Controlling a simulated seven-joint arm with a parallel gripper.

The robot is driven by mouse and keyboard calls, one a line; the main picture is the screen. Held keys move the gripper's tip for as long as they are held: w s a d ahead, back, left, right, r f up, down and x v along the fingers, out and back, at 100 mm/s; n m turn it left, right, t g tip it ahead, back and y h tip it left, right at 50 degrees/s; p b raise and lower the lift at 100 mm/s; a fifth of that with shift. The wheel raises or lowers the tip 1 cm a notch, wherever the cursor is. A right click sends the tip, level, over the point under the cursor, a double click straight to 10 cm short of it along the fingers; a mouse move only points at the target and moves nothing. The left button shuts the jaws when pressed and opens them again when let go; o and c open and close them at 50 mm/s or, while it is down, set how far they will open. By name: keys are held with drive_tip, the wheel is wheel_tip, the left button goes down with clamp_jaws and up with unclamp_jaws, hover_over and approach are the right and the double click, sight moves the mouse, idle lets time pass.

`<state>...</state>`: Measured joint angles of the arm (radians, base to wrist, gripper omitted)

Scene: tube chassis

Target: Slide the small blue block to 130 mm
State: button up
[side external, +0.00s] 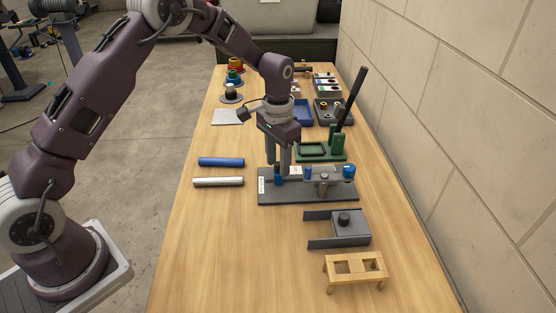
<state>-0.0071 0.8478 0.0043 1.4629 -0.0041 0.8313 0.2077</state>
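A dark grey fixture plate (310,196) lies on the wooden table, with a scale-like light strip along its back. A small blue block (278,175) sits at the left part of this fixture. A second small blue piece (308,172) stands to its right, and a round blue knob (349,171) is at the right end. My gripper (278,173) points down at the left part of the fixture, its fingertips at the small blue block. The fingers partly hide the block. I cannot tell whether they grip it, and the scale marks are too small to read.
A blue tube (221,162) and a silver tube (218,182) lie left of the fixture. A green press with a black lever (350,100) stands behind. A grey bracket (335,228) and a wooden stand (355,268) are in front. Bare table lies at the front left.

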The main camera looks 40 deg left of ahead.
clamp_jaws()
idle(1.3)
